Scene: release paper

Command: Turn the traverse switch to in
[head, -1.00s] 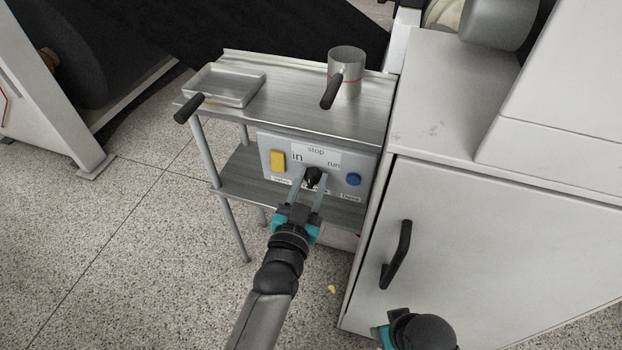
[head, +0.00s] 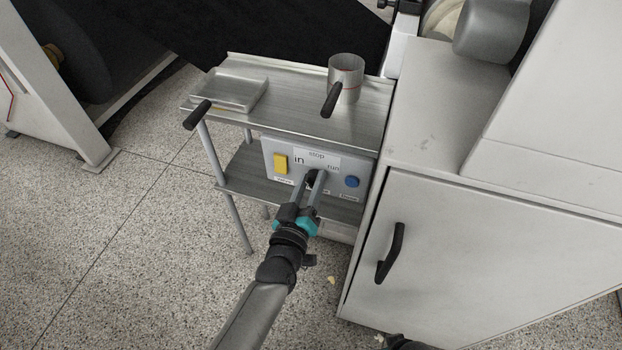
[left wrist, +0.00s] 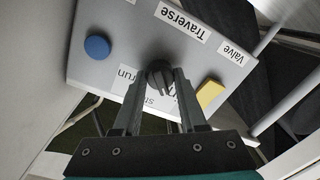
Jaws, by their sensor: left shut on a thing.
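The traverse switch is a black rotary knob (left wrist: 160,78) on a light grey control panel (head: 267,160) under the metal shelf. A label reading "Traverse" (left wrist: 183,19) sits by it in the left wrist view. The panel has the words "in" (head: 299,160), "stop" and "run" around the knob. My left gripper (head: 315,176) reaches the panel from the front, its two fingers on either side of the knob and shut on it. The fingers hide much of the knob in the head view. Its exact pointing direction is hard to tell. Of my right arm, only a dark part shows at the bottom edge.
A yellow button (head: 280,164) is left of the knob and a blue button (head: 352,182) right of it. A tray (head: 228,104) and a metal cup (head: 346,72) stand on the shelf above. A cabinet with a black handle (head: 390,252) is close at right.

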